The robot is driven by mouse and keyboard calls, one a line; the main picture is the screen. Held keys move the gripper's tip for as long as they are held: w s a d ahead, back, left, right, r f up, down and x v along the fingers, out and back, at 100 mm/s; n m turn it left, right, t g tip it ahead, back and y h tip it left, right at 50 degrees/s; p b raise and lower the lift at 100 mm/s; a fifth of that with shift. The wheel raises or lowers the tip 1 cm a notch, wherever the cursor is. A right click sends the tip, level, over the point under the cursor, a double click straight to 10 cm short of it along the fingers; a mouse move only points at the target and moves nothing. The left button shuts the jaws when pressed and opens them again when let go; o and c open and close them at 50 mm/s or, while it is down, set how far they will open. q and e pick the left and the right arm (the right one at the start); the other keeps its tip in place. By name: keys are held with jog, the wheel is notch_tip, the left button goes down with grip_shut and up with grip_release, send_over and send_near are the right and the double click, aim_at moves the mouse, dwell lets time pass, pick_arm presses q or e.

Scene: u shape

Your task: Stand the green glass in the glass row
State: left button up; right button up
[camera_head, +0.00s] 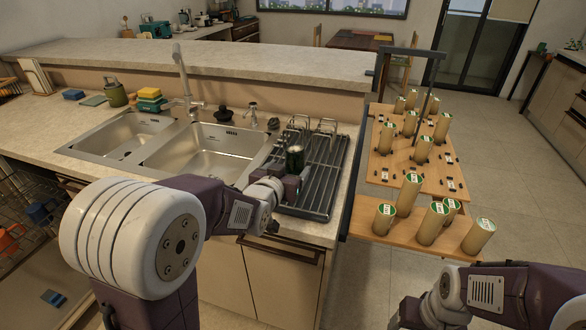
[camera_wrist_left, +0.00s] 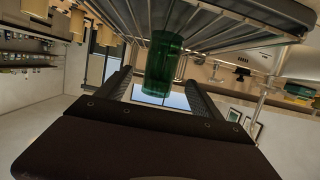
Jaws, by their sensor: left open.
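The green glass (camera_head: 295,157) is upright at the dish rack (camera_head: 322,170), right of the sink. In the left wrist view, which is upside down, the glass (camera_wrist_left: 163,62) shows between my two fingers, against the rack bars (camera_wrist_left: 225,25). My left gripper (camera_head: 292,182) is open around the lower part of the glass; I cannot tell whether a finger touches it. In the left wrist view my left gripper (camera_wrist_left: 158,95) has clear gaps beside the glass. My right arm is at the bottom right, and its jaw state is unclear (camera_head: 405,316). I cannot make out a marked glass row.
A wooden tiered cart (camera_head: 400,170) with several pale, green-topped cylinders (camera_head: 408,193) stands right of the counter. The faucet (camera_head: 184,80) rises behind the double sink (camera_head: 205,152). The floor is clear beyond the cart.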

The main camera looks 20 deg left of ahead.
aim_at(292, 164)
pick_arm(q)
jog(key=shift+x, duration=1.1)
jog(key=x, duration=0.4)
jog(key=shift+w, duration=0.2)
jog(key=shift+s+r, duration=0.1)
jog(key=shift+c, duration=0.4)
jog(key=c, duration=0.5)
grip_shut()
